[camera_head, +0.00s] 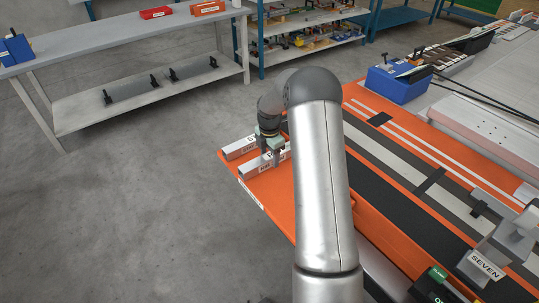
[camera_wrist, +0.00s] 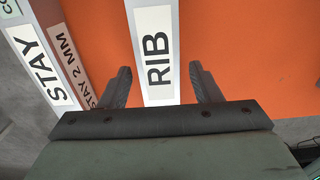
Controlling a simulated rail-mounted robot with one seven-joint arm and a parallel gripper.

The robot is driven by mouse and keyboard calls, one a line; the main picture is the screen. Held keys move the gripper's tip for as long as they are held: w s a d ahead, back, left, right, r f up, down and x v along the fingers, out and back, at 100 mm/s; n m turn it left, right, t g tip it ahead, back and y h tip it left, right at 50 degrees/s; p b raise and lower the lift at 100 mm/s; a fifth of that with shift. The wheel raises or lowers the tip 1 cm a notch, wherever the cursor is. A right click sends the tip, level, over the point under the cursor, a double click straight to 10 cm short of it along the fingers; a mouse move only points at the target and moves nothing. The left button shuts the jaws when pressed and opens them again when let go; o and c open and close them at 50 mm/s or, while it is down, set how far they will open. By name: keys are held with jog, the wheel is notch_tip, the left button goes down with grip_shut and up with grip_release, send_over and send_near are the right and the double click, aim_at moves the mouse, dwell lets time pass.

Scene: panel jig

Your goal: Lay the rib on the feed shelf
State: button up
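The rib is a pale bar with a white "RIB" label (camera_wrist: 158,58), lying on the orange bench top. In the head view it seems to be the nearer of two bars (camera_head: 257,168), partly hidden by my gripper and arm. My gripper (camera_wrist: 160,88) is open, its fingers on either side of the rib with a small gap on each side. In the head view my gripper (camera_head: 270,152) is low over the bars. I cannot tell which surface is the feed shelf.
A bar labelled "STAY" (camera_wrist: 42,60) lies close beside the rib, left in the wrist view; it seems to be the farther bar (camera_head: 238,149). A grey bench (camera_head: 110,38) with a lower shelf (camera_head: 150,100) stands across open floor.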

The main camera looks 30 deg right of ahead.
aim_at(269, 156)
notch_tip(269, 156, up, 12)
jog(key=s+a+r+m, duration=0.4)
jog(key=s+a+r, duration=0.1)
jog(key=s+a, duration=0.15)
jog(key=s+a+m, duration=0.4)
jog(key=s+m, duration=0.1)
jog(key=s, duration=0.4)
jog(key=s+a+m, duration=0.4)
jog(key=s+m, duration=0.1)
jog(key=s, duration=0.5)
jog(key=s+a+m, duration=0.3)
jog(key=s+m, duration=0.3)
jog(key=s, duration=0.4)
jog(key=shift+a+b, duration=0.4)
jog(key=shift+b, duration=0.05)
